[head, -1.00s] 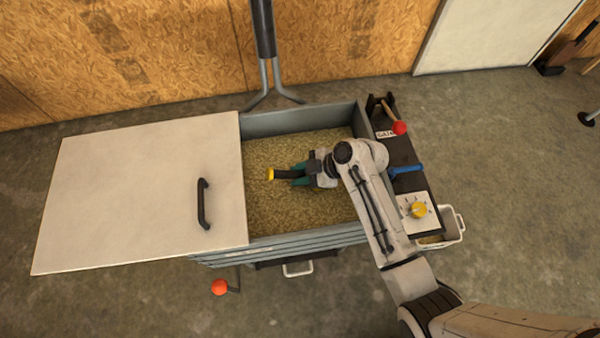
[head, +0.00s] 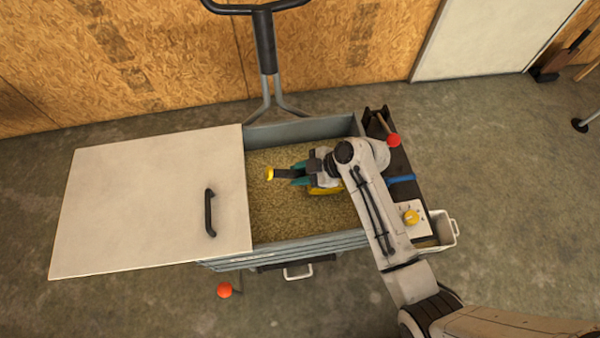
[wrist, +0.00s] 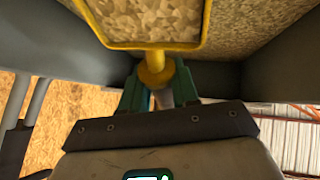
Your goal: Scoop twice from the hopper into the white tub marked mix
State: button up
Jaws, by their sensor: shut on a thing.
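The grey hopper (head: 305,130) stands with its right part open, showing tan grain feed (head: 290,218). My gripper (head: 300,174) is over the feed, its teal fingers shut on the scoop's handle (head: 283,174), which is dark with a yellow end. The yellow scoop bowl (head: 324,190) shows partly beneath my wrist. In the wrist view, the scoop's yellow rim (wrist: 150,45) frames a bowl filled with feed.
A pale lid (head: 150,205) with a black handle covers the hopper's left part. A dark side shelf (head: 408,190) carries a yellow dial (head: 411,217), a blue item and a red knob (head: 393,140). A red ball knob (head: 224,290) sticks out in front. A push handle (head: 265,45) rises behind.

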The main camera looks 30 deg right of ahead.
notch_tip(320, 180, up, 19)
jog(key=p, duration=1.4)
jog(key=shift+f, duration=0.15)
dwell(0.7)
dwell(0.4)
